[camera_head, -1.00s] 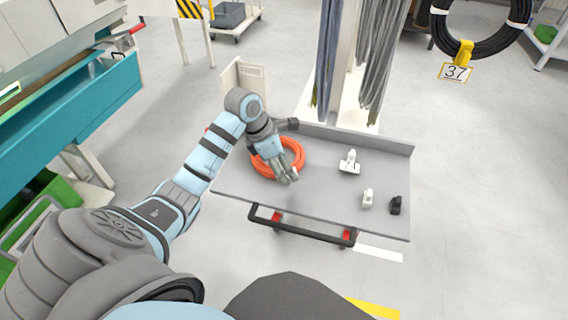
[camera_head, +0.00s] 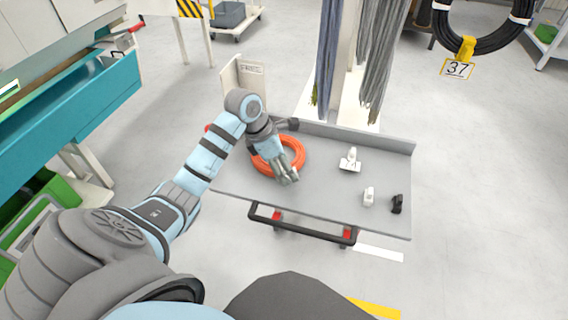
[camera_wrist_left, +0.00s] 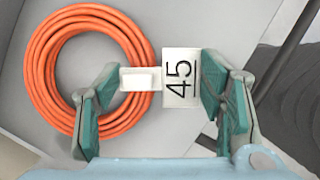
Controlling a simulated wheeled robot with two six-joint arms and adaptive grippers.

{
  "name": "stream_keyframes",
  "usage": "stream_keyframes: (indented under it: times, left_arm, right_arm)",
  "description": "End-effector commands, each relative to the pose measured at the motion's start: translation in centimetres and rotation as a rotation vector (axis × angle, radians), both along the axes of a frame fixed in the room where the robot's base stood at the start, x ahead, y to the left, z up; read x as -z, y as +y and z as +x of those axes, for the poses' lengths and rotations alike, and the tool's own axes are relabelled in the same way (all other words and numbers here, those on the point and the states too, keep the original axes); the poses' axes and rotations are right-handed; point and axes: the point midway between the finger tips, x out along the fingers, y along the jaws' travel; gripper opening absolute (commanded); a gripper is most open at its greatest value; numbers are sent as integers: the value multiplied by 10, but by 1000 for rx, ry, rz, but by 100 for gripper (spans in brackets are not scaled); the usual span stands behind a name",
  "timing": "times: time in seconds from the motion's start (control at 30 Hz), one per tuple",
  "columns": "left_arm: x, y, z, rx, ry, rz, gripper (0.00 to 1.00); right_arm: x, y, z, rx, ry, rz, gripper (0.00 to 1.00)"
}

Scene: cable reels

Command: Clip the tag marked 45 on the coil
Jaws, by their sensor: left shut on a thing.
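The orange coil (camera_head: 299,152) lies flat on the left part of the grey cart top and also shows in the wrist view (camera_wrist_left: 45,75). My left gripper (camera_head: 288,179) is over the coil's near right side. In the wrist view my left gripper (camera_wrist_left: 155,95) is shut on the white tag marked 45 (camera_wrist_left: 181,77), which stands between the fingers. Its white clip part (camera_wrist_left: 140,79) overlaps the coil's right side in the picture. I cannot tell whether it is around the coil or just above it. My right gripper is not in view.
A white clip with a tag plate (camera_head: 349,160), a small white clip (camera_head: 368,196) and a black clip (camera_head: 396,204) stand on the cart top (camera_head: 325,195). Grey cables (camera_head: 378,70) hang behind the cart.

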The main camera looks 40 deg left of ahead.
Motion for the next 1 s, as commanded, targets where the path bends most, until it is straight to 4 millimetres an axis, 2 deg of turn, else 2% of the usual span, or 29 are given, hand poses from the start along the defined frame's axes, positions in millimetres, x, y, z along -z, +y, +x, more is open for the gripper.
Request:
stream_keyframes:
  times: [0.13, 0.57, 1.0]
  left_arm:
    - [6, 0, 0, 0, 0, 0, 38]
    - [6, 0, 0, 0, 0, 0, 38]
    - [18, 0, 0, 0, 1, 0, 38]
  right_arm:
    - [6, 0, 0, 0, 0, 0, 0]
    - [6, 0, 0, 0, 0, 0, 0]
    - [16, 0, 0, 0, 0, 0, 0]
